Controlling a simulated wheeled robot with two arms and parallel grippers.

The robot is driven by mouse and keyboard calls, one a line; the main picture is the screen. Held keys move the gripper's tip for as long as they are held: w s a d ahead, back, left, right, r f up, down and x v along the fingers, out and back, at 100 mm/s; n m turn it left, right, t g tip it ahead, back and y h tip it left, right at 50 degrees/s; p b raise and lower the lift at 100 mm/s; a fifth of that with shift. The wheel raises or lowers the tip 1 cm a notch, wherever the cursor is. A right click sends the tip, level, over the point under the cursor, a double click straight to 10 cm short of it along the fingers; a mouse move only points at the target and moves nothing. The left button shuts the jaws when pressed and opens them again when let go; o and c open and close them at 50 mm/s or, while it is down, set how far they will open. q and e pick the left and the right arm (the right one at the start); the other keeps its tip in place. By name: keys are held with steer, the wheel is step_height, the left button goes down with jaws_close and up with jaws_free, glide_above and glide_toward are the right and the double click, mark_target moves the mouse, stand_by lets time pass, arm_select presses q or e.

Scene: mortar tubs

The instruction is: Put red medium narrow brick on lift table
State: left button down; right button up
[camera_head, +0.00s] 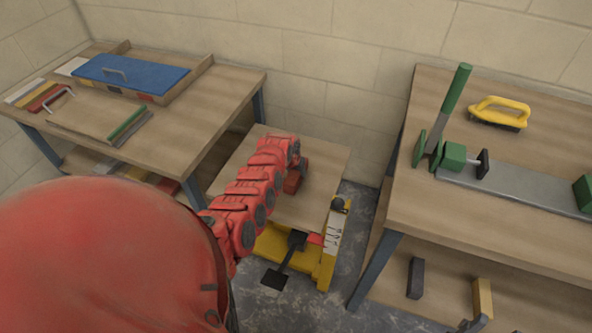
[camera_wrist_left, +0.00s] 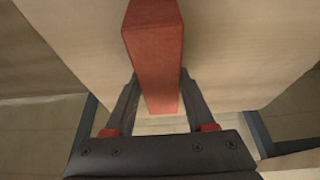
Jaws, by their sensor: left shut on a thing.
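My left gripper (camera_wrist_left: 160,110) is shut on a red brick (camera_wrist_left: 152,45), with one finger on each side of it in the left wrist view. In the head view my red left arm reaches over the lift table (camera_head: 322,160), which has a wooden top and a yellow frame. The red brick (camera_head: 292,183) shows there just below the end of my arm, over the right part of the top. The arm partly hides it, and I cannot tell whether the brick touches the top. My right gripper is not in view.
A workbench (camera_head: 190,90) with a blue-lidded box (camera_head: 130,72) stands at the left. Another workbench (camera_head: 420,150) at the right bears green clamp parts (camera_head: 452,157) and a yellow-handled brush (camera_head: 498,110). Bricks lie on its lower shelf. Much of the lift table's top is bare.

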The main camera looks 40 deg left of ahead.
arm_select(q)
steer(key=shift+f+b, duration=0.3)
steer(key=shift+f, duration=0.2)
stand_by(0.4)
steer(key=shift+c, duration=0.8)
jaws_free()
steer(key=shift+s+r+p, duration=0.1)
steer(key=shift+r+p, duration=0.25)
steer(key=shift+r, duration=0.35)
steer(key=shift+s+d+r, duration=0.15)
steer(key=shift+s+r, duration=0.1)
steer(key=shift+r, duration=0.05)
steer(key=p+v, duration=0.1)
steer(key=v, duration=1.4)
steer(key=shift+s+p, duration=0.2)
steer(key=shift+p, duration=0.1)
